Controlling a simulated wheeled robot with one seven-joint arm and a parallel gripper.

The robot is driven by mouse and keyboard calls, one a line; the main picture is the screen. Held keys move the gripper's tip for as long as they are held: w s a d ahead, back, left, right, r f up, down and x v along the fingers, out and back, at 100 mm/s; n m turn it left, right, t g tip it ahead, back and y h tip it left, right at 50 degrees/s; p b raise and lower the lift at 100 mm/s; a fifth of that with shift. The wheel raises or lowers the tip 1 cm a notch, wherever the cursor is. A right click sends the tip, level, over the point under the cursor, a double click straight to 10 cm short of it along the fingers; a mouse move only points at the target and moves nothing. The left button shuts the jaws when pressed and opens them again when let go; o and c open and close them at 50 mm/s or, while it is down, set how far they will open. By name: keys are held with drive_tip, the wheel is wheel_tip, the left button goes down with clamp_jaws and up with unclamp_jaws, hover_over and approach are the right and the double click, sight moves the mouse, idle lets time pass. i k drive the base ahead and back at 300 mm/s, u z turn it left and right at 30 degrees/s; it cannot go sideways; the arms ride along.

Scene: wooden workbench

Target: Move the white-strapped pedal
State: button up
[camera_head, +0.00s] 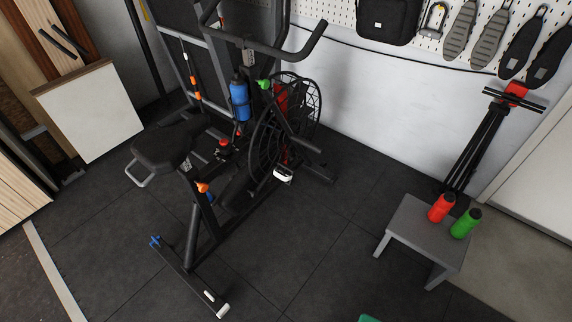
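A stationary exercise bike with a large caged fan wheel (285,122) stands on the dark floor near the middle of the view. A pedal with a white strap (284,174) sits low on the near right side of the bike, below the wheel. The pedal is small in this view, and its fine detail is not clear. The bike's black seat (168,147) is at the left of its frame. My gripper is not in view.
A grey stool (415,227) holds a red bottle (441,207) and a green bottle (466,223) at the right. A folded black stand (482,140) leans by the wall. A white board (88,110) is at the left. Floor between bike and stool is clear.

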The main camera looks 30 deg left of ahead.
sight(288, 180)
drive_tip(key=u, duration=0.5)
drive_tip(key=i, duration=0.9)
drive_tip(key=u, duration=0.75)
drive_tip(key=i, duration=0.3)
drive_tip(key=u, duration=0.2)
